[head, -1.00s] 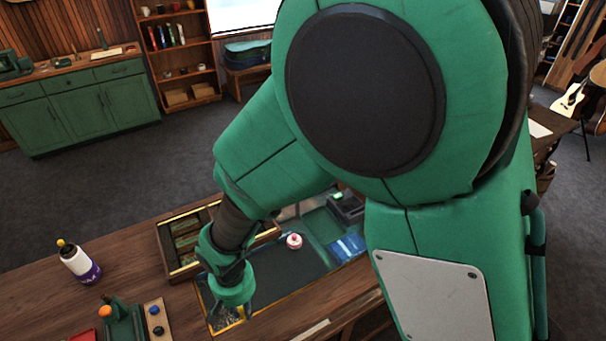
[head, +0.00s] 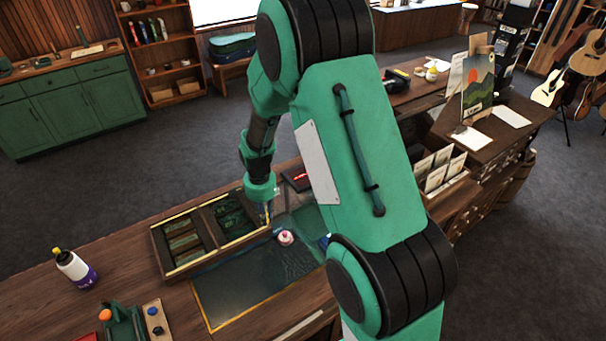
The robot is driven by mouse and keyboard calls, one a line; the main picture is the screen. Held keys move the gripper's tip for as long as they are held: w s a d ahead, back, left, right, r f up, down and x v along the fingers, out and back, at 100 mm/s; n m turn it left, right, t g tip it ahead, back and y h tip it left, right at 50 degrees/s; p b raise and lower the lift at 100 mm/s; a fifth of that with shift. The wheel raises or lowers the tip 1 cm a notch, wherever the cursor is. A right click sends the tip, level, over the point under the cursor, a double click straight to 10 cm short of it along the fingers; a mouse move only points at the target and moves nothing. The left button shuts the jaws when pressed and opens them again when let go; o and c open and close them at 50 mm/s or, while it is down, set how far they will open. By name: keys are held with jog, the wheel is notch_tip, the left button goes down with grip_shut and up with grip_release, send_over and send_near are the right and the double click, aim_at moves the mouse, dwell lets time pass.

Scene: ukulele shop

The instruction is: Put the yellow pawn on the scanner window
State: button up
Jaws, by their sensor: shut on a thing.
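My gripper (head: 265,213) points down at the far end of the dark glass counter inset, beside the right end of the wooden tray. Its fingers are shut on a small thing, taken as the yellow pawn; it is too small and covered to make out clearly. No other yellow pawn shows. A black device with a red mark (head: 297,178) lies just right of the gripper, partly behind my arm. I cannot tell whether it is the scanner, and no scanner window shows clearly.
The wooden tray (head: 168,237) has dark compartments. A pink-and-white round thing (head: 286,237) stands on the glass inset (head: 245,285), close to the gripper. A white-and-purple bottle (head: 76,268) stands at left. My arm hides the counter's right part.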

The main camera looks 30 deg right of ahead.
jog(key=w+d+f+m+p, duration=0.1)
jog(key=w+d+m, duration=0.2)
jog(key=d, duration=0.8)
jog(key=w+d+m+p, duration=0.1)
jog(key=w+d+m, duration=0.2)
jog(key=d, duration=0.8)
jog(key=shift+d+f+p, duration=0.25)
jog(key=shift+f+p, duration=0.1)
jog(key=shift+w, duration=0.25)
jog(key=p, duration=0.3)
send_over(301, 173)
jog(key=shift+w+f, duration=0.2)
jog(key=shift+f, duration=0.5)
jog(key=shift+f+p, duration=0.4)
jog(key=shift+f, duration=1.4)
jog(key=shift+f, duration=0.15)
